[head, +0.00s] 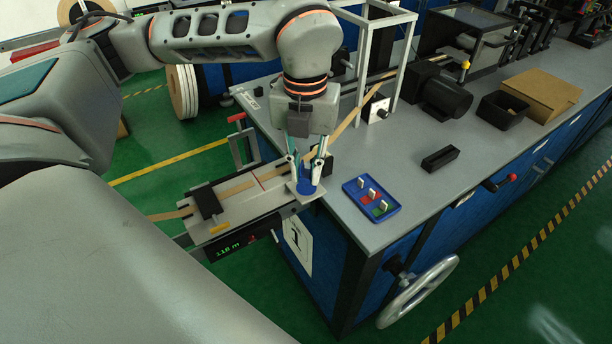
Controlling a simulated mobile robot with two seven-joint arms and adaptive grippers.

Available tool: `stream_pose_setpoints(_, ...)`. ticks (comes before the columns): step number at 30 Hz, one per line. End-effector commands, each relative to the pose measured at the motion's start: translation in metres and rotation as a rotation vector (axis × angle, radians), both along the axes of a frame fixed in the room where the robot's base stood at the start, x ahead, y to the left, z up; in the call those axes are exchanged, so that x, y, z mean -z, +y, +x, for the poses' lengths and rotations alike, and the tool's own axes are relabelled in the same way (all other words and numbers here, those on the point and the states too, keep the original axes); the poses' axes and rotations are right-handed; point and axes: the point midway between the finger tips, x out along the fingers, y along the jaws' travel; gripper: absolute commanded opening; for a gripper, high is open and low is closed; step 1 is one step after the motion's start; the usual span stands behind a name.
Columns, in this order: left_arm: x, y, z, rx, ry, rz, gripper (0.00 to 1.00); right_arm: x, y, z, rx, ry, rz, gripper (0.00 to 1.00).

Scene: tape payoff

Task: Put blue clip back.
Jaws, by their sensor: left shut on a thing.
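My left gripper (306,172) points down over the end of the grey tape track (235,203), by the bench's near-left corner. Its fingers are shut on a small blue piece (308,187) at the light end plate; the fingers partly hide it, and I cannot tell whether it is the blue clip. A blue tray (356,192) lies on the bench to the right of the gripper. Several small pale upright pieces stand in it, beside red and green patches. My right gripper is not in view.
A tan tape (345,124) runs up from the track through a grey frame (397,62). A black block (440,158), a black bin (502,110) and a cardboard box (541,93) stand farther right. The bench around the tray is clear. A handwheel (418,291) sticks out below.

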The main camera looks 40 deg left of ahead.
Motion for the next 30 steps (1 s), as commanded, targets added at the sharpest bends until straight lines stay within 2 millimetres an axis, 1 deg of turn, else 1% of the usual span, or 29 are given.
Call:
stream_pose_setpoints(1, 0.011, 0.0, -0.001, -0.001, 0.007, 0.001, 0.0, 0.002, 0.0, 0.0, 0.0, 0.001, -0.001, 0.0)
stream_pose_setpoints(4, 0.022, 0.0, -0.001, -0.001, 0.004, 0.0, 0.0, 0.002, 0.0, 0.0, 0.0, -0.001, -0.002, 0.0)
stream_pose_setpoints(12, 0.023, 0.0, 0.0, -0.001, 0.001, 0.001, 0.0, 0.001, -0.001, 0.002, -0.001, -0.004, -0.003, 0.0)
stream_pose_setpoints(16, 0.027, 0.0, 0.0, -0.001, 0.003, 0.0, 0.0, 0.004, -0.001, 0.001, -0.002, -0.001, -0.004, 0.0)
stream_pose_setpoints(17, 0.026, 0.0, 0.0, -0.001, 0.002, 0.0, 0.22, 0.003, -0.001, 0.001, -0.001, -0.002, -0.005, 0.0)
stream_pose_setpoints(18, 0.026, 0.0, 0.0, -0.001, 0.002, 0.0, 0.33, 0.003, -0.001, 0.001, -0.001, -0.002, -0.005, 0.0)
stream_pose_setpoints(19, 0.026, 0.0, 0.0, -0.001, 0.002, 0.0, 0.34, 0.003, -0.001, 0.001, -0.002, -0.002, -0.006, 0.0)
stream_pose_setpoints(27, 0.025, 0.0, 0.0, -0.001, 0.002, 0.0, 0.34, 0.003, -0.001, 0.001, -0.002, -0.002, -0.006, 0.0)
stream_pose_setpoints(30, 0.022, 0.0, 0.0, -0.001, 0.0, 0.0, 0.34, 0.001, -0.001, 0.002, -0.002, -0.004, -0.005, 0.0)
